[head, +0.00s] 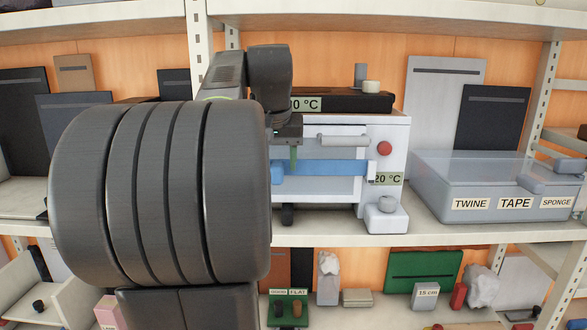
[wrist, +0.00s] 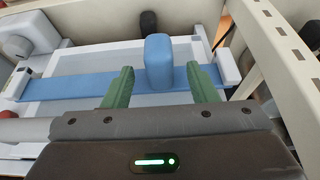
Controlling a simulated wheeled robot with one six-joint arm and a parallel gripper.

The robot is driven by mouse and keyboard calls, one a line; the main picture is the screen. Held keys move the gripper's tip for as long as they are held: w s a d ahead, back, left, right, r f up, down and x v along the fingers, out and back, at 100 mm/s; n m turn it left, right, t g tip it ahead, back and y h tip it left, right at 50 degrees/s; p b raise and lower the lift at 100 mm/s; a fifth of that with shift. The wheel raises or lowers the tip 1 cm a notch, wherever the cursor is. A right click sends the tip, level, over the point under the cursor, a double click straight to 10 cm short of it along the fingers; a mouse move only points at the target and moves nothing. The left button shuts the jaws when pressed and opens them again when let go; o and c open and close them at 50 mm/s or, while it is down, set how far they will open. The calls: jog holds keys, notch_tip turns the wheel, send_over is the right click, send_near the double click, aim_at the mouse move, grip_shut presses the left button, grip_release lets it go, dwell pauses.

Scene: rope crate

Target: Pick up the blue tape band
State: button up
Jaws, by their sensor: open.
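The blue tape band (head: 325,168) runs across the front of a white machine on the middle shelf. In the wrist view the band (wrist: 75,86) lies over a pale panel, with a blue block (wrist: 158,60) standing up from it. My gripper (wrist: 160,78) is open, its two green fingers apart on either side of the block, with gaps visible on both sides. In the head view my gripper (head: 294,158) is at the band's left part, and the block's blue edge (head: 277,173) shows beside it. My arm hides the machine's left side.
The white machine (head: 393,150) has a red button (head: 384,148) and a "20 °C" label. A grey lidded box (head: 480,185) labelled TWINE, TAPE and SPONGE stands to its right. A white shelf post (wrist: 280,50) rises close on the right in the wrist view.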

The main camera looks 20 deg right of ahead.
jog(key=shift+x, duration=1)
grip_shut()
jog(key=shift+r, duration=0.1)
